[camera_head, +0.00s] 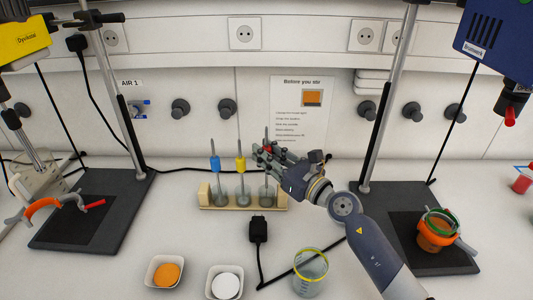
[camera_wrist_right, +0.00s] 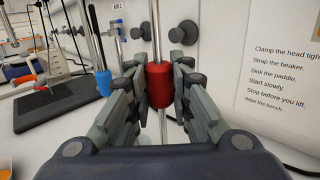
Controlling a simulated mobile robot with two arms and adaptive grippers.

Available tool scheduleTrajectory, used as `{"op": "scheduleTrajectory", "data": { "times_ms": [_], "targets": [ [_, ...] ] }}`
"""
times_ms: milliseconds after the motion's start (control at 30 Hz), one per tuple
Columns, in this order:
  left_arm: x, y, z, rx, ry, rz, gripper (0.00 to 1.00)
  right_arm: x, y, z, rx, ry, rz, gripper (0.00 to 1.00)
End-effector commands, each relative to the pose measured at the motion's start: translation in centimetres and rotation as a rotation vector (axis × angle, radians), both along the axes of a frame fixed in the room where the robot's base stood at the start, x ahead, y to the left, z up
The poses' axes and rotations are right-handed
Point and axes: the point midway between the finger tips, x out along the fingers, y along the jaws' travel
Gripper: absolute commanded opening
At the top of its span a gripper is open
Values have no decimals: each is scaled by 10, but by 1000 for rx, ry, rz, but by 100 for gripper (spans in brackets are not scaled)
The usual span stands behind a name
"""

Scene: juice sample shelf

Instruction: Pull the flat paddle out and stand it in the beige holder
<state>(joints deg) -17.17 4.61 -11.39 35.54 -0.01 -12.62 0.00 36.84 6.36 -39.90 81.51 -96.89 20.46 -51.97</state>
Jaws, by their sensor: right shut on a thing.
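The beige holder (camera_head: 232,207) stands on the bench with several glass jars in it. A blue-gripped rod (camera_head: 215,163) and a yellow-gripped rod (camera_head: 240,163) stand upright in its left and middle places. My right gripper (camera_head: 266,151) is at the holder's right end, shut on the red grip of a third rod (camera_wrist_right: 160,88). This rod is upright; its lower end is hidden in the wrist view, and I cannot tell whether a flat paddle is on it or how deep it sits in the right jar (camera_head: 267,194). My left gripper is not in view.
Stands with dark bases (camera_head: 92,228) are left and right; the right one carries an orange clamp (camera_head: 435,236). In front are a glass beaker (camera_head: 311,271), a black plug with cable (camera_head: 258,229), and dishes with an orange (camera_head: 166,274) and a white disc (camera_head: 226,286).

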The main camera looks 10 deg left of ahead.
Motion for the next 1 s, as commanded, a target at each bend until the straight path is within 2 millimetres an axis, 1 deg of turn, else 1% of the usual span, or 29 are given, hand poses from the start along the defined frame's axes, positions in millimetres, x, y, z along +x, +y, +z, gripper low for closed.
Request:
{"op": "scheduleTrajectory", "data": {
  "times_ms": [267, 1000],
  "targets": [
    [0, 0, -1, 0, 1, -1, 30, 0, 0, 0, 1, -1, 0, 0],
    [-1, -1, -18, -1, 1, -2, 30, 0, 0, -19, 0, -1, -1, 0]
  ]
}}
